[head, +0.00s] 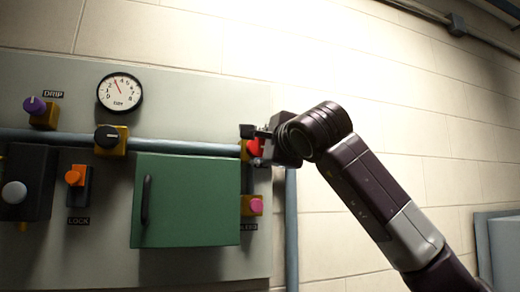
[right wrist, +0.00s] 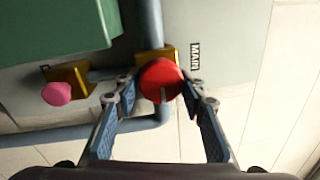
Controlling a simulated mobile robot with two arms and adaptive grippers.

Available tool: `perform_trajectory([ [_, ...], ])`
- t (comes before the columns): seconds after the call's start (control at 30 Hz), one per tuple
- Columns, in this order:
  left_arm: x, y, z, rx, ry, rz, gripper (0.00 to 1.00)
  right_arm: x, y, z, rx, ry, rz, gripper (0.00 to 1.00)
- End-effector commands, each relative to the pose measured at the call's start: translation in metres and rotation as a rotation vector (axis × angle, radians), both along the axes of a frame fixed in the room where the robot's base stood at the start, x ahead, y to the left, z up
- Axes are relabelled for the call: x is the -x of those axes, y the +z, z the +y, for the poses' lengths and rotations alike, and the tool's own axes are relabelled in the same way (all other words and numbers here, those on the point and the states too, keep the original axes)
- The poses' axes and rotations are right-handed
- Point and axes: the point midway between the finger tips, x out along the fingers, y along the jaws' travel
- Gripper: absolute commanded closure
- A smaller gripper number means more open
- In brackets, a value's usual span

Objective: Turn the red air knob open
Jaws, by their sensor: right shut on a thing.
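The red knob (head: 254,148) sits on a yellow base on the blue pipe, at the right side of the wall panel. In the right wrist view the red knob (right wrist: 160,78) is round, with a short pale mark near its lower edge, and a label reading MAIN is beside it. My right gripper (head: 262,142) reaches it from the right. In the right wrist view the fingers of my right gripper (right wrist: 162,86) are on either side of the knob, shut on it. They hide part of the knob in the head view. My left gripper is not in view.
A green cabinet door (head: 188,200) with a dark handle is left of the red knob. A pink knob (head: 256,206) is below it.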

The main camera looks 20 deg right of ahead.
Motion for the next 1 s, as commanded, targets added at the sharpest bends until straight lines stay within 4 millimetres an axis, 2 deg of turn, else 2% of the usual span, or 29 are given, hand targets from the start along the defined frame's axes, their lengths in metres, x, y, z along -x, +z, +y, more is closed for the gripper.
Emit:
perform_trajectory([
  [0.07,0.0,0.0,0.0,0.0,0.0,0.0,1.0,0.001,0.002,0.0,-0.003,0.001,-0.004,0.87],
  [0.1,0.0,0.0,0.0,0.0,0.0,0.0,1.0,0.001,0.002,0.0,-0.003,0.001,-0.004,0.6],
  [0.23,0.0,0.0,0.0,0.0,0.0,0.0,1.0,0.001,0.002,0.0,-0.002,0.001,-0.003,0.46],
  [0.53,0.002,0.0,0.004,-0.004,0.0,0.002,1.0,0.001,0.001,0.0,0.0,0.001,-0.002,0.45],
  [0.67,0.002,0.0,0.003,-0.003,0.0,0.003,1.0,0.008,0.0,-0.001,-0.001,0.001,-0.002,0.45],
  [0.83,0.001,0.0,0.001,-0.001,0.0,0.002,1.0,0.03,-0.002,-0.002,0.001,0.0,-0.005,0.45],
  [1.0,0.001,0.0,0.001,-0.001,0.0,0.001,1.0,0.063,-0.005,-0.002,0.001,0.0,-0.005,0.45],
])
